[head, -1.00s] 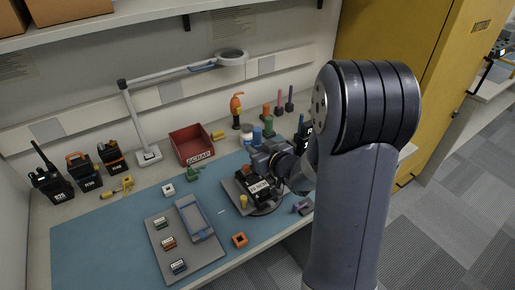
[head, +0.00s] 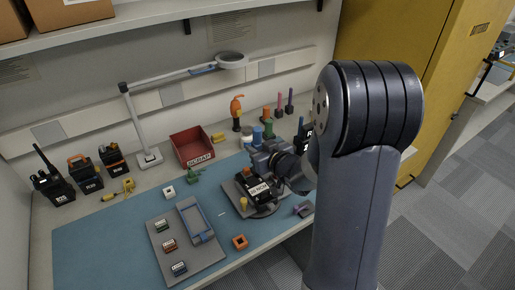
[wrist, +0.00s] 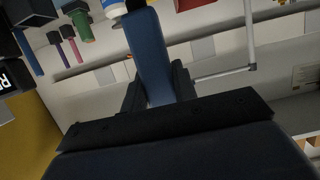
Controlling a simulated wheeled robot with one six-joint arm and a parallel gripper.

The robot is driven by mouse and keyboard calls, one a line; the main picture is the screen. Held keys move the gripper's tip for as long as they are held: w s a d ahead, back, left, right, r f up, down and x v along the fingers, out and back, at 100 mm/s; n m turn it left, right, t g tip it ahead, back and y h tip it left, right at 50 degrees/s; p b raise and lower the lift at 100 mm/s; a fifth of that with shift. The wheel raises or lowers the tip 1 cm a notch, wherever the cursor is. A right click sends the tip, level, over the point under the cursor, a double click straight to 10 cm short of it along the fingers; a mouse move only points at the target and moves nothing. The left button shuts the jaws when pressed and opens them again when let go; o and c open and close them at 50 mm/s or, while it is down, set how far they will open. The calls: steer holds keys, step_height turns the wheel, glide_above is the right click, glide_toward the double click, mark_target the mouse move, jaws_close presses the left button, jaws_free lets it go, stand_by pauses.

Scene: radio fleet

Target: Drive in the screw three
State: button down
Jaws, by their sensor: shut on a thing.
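My gripper (head: 266,157) is at the end of the arm, low over the back right of the blue mat. In the wrist view its dark fingers (wrist: 157,88) are shut on a long blue tool (wrist: 148,42). The tool's tip is hidden from me. A black radio (head: 258,192) with a white label lies on a dark round-based stand (head: 264,212), just in front of my gripper. A small orange part (head: 246,172) and a yellow part (head: 243,203) show at the radio's left side. I cannot make out screw three or whether the tool touches the radio.
A grey tray (head: 160,238) with small labelled blocks and a blue-grey case (head: 195,220) lies front left. A red scrap bin (head: 192,147), a lamp (head: 150,157) and several radios (head: 87,175) stand behind. Several coloured upright tools (head: 266,115) stand at back right. The mat's left side is clear.

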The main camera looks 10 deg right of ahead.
mark_target(260, 140)
steer(key=shift+r+p, duration=1.3)
steer(key=shift+r, duration=0.55)
